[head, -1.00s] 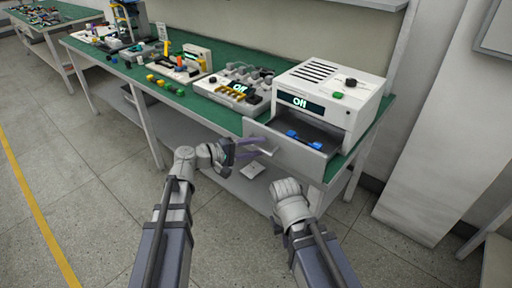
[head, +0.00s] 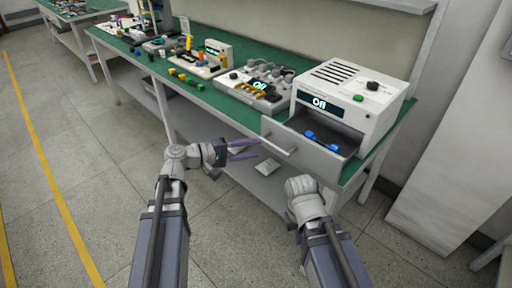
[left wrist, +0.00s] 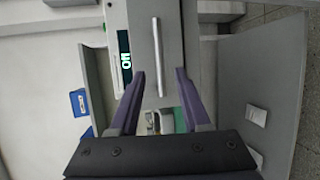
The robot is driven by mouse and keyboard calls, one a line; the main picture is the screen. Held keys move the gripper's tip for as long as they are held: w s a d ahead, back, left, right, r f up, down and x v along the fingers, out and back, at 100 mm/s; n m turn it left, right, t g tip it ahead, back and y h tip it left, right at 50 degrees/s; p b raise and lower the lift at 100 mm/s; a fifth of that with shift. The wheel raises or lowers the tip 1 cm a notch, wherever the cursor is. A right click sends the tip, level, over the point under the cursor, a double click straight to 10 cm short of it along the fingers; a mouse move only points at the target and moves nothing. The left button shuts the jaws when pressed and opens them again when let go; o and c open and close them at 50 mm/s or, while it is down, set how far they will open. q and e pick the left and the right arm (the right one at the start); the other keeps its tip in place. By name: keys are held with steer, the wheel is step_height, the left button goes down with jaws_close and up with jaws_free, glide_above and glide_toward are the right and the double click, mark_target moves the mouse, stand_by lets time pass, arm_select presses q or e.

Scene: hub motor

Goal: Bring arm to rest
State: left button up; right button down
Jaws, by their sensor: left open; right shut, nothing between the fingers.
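My left gripper (head: 244,149) is open and empty in the head view, its purple fingers pointing right at the front of an open drawer (head: 312,153). The fingertips are apart from the drawer handle (head: 279,144). In the left wrist view the handle (left wrist: 157,57) stands upright in the picture, beyond and between the open fingers (left wrist: 160,73). My right arm (head: 306,200) is at the lower right, below the drawer. Its gripper does not show in either view.
The drawer belongs to a white machine (head: 385,108) with an "Off" display, and blue parts (head: 321,140) lie inside. The green bench (head: 222,110) carries other devices and small coloured parts. A lower shelf (head: 262,180) lies under the bench. Floor at left is clear.

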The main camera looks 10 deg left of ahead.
stand_by(0.3)
arm_select(q)
steer(key=s+d+f+m+g+y, duration=0.55)
steer(key=s+d+f, duration=0.35)
steer(key=f, duration=0.3)
steer(key=s+a+f+m+g+y, duration=0.3)
steer(key=s+f+m+y, duration=0.25)
steer(key=s+y, duration=0.3)
step_height(320, 180, up, 18)
steer(key=y+p, duration=0.1)
steer(key=p, duration=1.7)
steer(key=shift+w+a, duration=0.2)
steer(key=shift+a, duration=0.15)
